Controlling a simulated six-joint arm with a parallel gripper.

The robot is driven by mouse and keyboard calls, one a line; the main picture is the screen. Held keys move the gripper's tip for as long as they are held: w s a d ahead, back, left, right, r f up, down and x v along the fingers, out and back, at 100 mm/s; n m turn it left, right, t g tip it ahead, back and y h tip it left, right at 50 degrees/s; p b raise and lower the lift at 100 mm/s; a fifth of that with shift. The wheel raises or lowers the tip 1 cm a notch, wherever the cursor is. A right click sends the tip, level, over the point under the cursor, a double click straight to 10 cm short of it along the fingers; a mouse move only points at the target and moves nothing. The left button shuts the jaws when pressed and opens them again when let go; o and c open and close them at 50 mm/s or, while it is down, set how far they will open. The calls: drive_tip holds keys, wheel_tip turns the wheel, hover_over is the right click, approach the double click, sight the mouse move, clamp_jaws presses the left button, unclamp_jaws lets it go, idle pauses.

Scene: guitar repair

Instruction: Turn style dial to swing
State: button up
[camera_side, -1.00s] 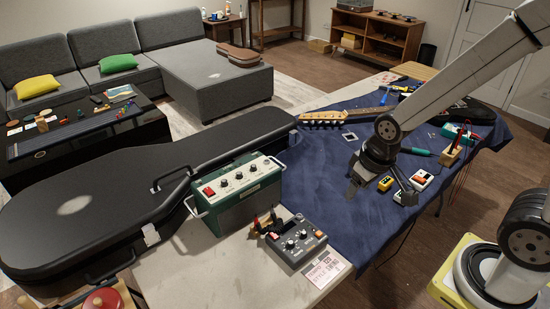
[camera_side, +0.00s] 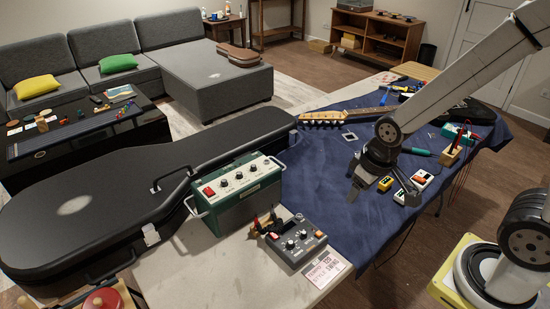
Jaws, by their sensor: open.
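A small dark box with several knobs (camera_side: 297,241) sits near the table's front edge. A printed card (camera_side: 322,271) lies beside it, and its print includes the words tempo, style and swing. The style dial is among the knobs on the box top; which knob it is and where it points are too small to tell. My gripper (camera_side: 378,188) is open and empty above the blue cloth. It is to the upper right of the knob box and apart from it.
A green amplifier (camera_side: 238,190) with its own knobs stands left of the knob box. A black guitar case (camera_side: 130,195) lies behind it. Small pedals (camera_side: 421,179) are close right of my gripper. A guitar headstock (camera_side: 322,118) lies behind. The blue cloth (camera_side: 325,190) is clear at left.

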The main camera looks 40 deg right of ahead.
drive_tip(key=w+a+f+n+g+h, duration=0.2)
drive_tip(key=w+a+f+n+g, duration=0.15)
drive_tip(key=w+f+n, duration=0.35)
drive_tip(key=n+h, duration=0.2)
drive_tip(key=n, duration=0.6)
approach(303, 233)
drive_tip(key=shift+f, duration=0.5)
drive_tip(key=shift+d+f, duration=0.1)
drive_tip(key=shift+f, duration=0.05)
drive_tip(key=shift+x, duration=3.7)
drive_tip(key=shift+d, duration=0.15)
clamp_jaws()
